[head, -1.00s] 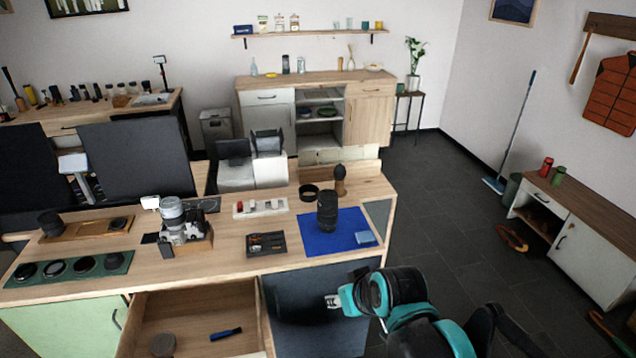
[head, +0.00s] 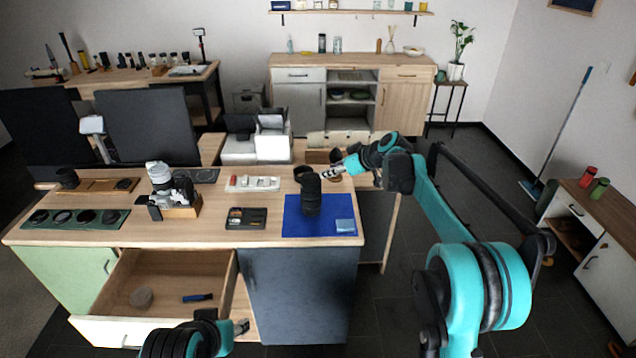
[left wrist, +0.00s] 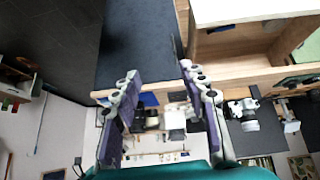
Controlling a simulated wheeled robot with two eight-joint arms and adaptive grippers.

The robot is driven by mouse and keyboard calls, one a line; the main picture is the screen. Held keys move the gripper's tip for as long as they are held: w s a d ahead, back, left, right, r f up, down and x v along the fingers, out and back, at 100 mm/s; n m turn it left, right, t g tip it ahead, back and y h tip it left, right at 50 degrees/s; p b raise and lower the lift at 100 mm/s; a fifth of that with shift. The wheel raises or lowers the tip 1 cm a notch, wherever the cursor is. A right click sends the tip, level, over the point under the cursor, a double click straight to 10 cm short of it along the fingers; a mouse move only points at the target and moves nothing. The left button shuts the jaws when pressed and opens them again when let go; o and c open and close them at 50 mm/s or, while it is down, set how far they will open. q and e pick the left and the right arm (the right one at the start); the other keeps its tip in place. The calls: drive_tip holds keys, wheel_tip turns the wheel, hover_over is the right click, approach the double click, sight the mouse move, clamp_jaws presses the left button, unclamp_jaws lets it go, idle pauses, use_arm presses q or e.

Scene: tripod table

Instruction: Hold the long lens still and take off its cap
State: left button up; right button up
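The long lens (head: 311,196), a black cylinder, stands upright on the blue mat (head: 292,226) at the right of the workbench. Its cap is too small and dark to tell apart from the barrel. My right gripper (head: 329,173) is just to the right of the lens top in the head view; whether it touches the lens or is open is unclear. My left gripper (head: 244,327) is low in front of the bench by the open drawer. In the left wrist view its two fingers (left wrist: 160,112) are spread with nothing between them.
A camera (head: 172,190) and a small black tray (head: 246,217) stand to the left. The open drawer (head: 150,280) juts out from the bench front.

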use_arm(q)
drive_tip(key=o, duration=0.8)
drive_tip(key=w, duration=0.1)
drive_tip(key=w+d+r+n, duration=0.1)
drive_tip(key=w+r+n, duration=0.1)
drive_tip(key=w, duration=0.1)
drive_tip(key=shift+d+r+h, duration=0.1)
drive_tip(key=shift+d+h, duration=0.3)
drive_tip(key=shift+c, duration=0.2)
drive_tip(key=n+t+h, duration=0.2)
drive_tip(key=n+h, duration=0.4)
drive_tip(key=n, duration=1.3)
hover_over(304, 199)
drive_tip(key=s+a, duration=0.4)
drive_tip(key=s, duration=0.8)
drive_tip(key=w+f+n, duration=0.2)
drive_tip(key=w+d+f+n+h, duration=0.1)
drive_tip(key=w+f+n, duration=0.1)
drive_tip(key=w, duration=0.1)
drive_tip(key=w+f+n+t, duration=0.1)
drive_tip(key=w+f, duration=0.2)
drive_tip(key=shift+w+d+n+h, duration=0.25)
drive_tip(key=shift+d+n+h, duration=0.05)
drive_tip(key=shift+d+n, duration=0.1)
drive_tip(key=shift+w+d+f+n, duration=0.2)
drive_tip(key=shift+w+f+n, duration=0.1)
drive_tip(key=shift+w+f, duration=0.1)
drive_tip(key=x, duration=0.7)
drive_tip(key=shift+w+d, duration=0.15)
